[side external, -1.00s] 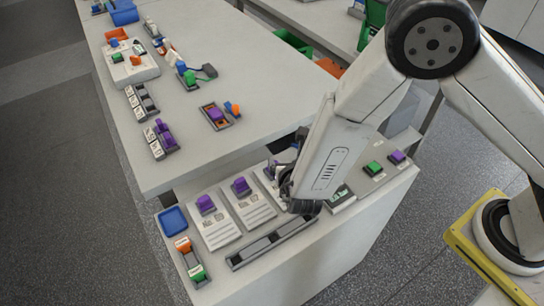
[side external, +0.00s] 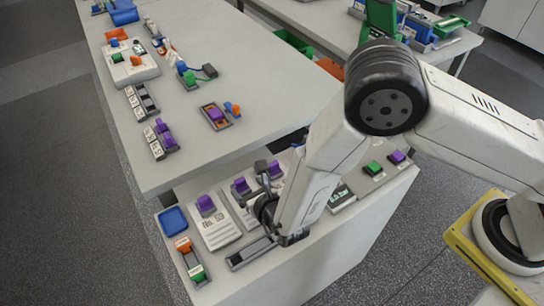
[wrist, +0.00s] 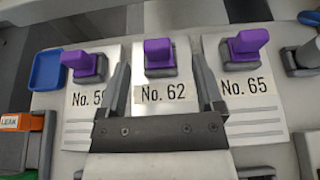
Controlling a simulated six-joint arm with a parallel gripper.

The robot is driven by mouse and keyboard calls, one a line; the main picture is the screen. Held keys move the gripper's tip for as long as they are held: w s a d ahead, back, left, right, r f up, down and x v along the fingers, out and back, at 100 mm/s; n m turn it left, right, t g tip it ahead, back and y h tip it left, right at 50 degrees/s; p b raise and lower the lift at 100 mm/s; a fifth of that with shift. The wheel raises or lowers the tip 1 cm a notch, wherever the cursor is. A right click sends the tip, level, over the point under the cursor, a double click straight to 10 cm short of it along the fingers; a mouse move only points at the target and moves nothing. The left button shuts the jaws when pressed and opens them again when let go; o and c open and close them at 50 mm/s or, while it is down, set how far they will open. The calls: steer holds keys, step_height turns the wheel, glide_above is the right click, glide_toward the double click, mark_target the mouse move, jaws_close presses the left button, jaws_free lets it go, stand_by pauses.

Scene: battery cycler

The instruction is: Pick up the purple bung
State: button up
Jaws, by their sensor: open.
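Three purple bungs stand in grey holders on white numbered plates on the lower bench. In the wrist view, the left bung (wrist: 83,63) is on a plate whose number is partly covered, the middle bung (wrist: 158,54) is on No. 62, and the right bung (wrist: 246,43) is on No. 65. My gripper (wrist: 160,63) is open and empty, its fingers pointing toward the No. 62 plate, one on either side of the middle bung's line. In the side view, the left bung (side external: 205,204) is clear, and my gripper partly covers the other plates.
A blue tray (side external: 173,220) sits at the left, with an orange and green block rack (side external: 190,258) below it. A dark slotted rail (side external: 250,252) lies in front of the plates. Green (side external: 373,167) and purple (side external: 397,156) blocks stand at the right. The upper bench edge rises behind.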

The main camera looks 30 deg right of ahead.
mark_target(241, 184)
steer(key=shift+w+f, duration=0.1)
steer(key=shift+w, duration=0.1)
steer(key=shift+x, duration=2.55)
steer(key=shift+a+f, duration=0.1)
steer(key=shift+a, duration=0.05)
jaws_close()
